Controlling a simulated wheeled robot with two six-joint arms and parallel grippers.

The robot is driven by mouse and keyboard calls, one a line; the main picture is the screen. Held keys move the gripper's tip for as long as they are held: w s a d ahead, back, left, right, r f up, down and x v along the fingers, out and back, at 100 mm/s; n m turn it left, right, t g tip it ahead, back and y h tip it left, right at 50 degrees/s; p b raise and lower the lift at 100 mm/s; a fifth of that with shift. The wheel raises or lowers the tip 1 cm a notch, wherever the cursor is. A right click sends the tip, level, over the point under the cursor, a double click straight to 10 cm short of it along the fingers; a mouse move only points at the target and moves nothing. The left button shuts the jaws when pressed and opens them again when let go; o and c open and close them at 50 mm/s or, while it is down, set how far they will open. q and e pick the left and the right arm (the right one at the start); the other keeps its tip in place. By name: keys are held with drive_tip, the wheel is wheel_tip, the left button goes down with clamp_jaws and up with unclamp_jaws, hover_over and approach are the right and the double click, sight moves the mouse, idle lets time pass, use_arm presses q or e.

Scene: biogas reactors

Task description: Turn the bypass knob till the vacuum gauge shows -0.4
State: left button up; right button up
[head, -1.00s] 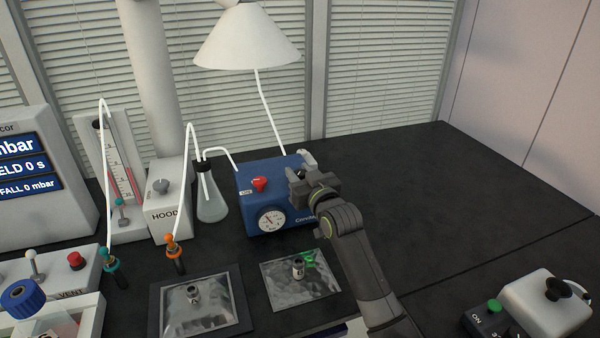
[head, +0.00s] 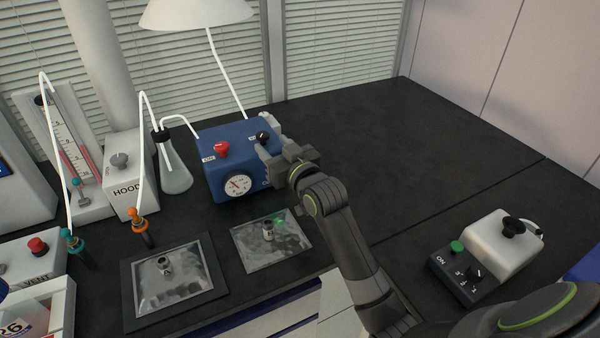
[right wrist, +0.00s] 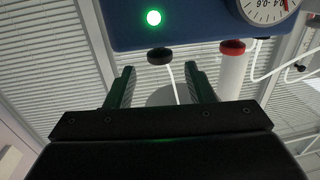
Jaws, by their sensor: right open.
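The blue pump box (head: 215,178) stands on the dark bench, with a round white vacuum gauge (head: 238,185) on its front. The needle's exact reading is too small to tell. A black knob (head: 262,137) on top, which looks like the bypass knob, sits right of a red knob (head: 222,147). In the right wrist view the black knob (right wrist: 160,54) lies between the finger lines, just beyond the tips, with no contact visible. The gauge (right wrist: 268,8) is partly cut off there. My left gripper is out of view.
A flask (head: 175,170) with white tubing and the HOOD box (head: 128,180) stand left of the pump. Two film-covered trays (head: 168,278) (head: 272,243) lie in front. A switch box (head: 492,250) stands at right. The bench behind it is clear.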

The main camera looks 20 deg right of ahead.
drive_tip(key=s+d, duration=0.1)
drive_tip(key=s, duration=1)
drive_tip(key=shift+d+b, duration=0.3)
drive_tip(key=shift+b, duration=0.1)
